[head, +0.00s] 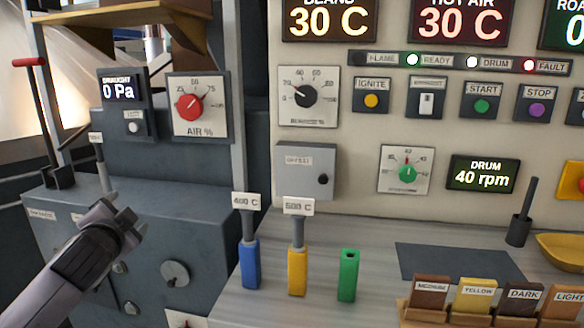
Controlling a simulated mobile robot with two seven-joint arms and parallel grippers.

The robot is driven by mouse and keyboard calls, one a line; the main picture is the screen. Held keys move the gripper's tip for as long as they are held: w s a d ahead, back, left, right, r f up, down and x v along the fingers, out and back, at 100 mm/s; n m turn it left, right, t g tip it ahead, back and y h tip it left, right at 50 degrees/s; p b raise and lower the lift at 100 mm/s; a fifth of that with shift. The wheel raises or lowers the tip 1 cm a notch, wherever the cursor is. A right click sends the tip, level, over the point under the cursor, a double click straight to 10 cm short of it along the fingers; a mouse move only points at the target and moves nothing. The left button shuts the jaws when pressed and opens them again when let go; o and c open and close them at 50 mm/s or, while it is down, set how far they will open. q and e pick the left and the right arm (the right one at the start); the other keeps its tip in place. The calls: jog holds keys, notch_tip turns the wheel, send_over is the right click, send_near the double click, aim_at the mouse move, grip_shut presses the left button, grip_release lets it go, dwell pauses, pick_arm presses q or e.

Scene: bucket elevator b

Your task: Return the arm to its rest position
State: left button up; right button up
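My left arm comes in from the lower left, and its dark gripper (122,216) is in front of the grey cabinet (190,225). The gripper points up and to the right. I see nothing held in it, but the fingers are too small and dark to tell whether they are apart. It is clear of the bench and to the left of the blue holder (250,264). My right arm and gripper are not in view.
Blue, yellow (297,272) and green (348,275) holders stand on the bench; tagged probes stand in the blue and yellow ones. A wooden rack (408,312) with labelled cards is at lower right. A red-handled lever (48,125) rises at left. The control panel (350,130) stands behind.

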pick_arm(q)
jog(key=s+d+f+g+h, duration=0.1)
jog(key=s+f+h, duration=0.1)
jog(key=s+f, duration=0.65)
jog(key=s+d+f+g+h, duration=0.15)
jog(key=s+f, duration=0.35)
jog(key=f, duration=0.7)
jog(key=s+d+f+g+h, duration=0.1)
jog(key=s+f+g+h, duration=0.1)
jog(key=s+f, duration=0.65)
jog(key=s+f+n+g, duration=0.1)
jog(key=s+f, duration=0.2)
jog(key=s, duration=0.3)
jog(key=s+f+g, duration=0.1)
jog(key=s+f, duration=0.3)
jog(key=s, duration=0.1)
jog(key=d+n+t+h, duration=0.15)
jog(key=d+n, duration=0.35)
jog(key=d, duration=0.5)
notch_tip(320, 180, up, 7)
jog(key=p, duration=0.7)
jog(key=shift+w+a+y, duration=0.2)
jog(key=shift+a+y, duration=0.05)
jog(key=shift+y, duration=0.05)
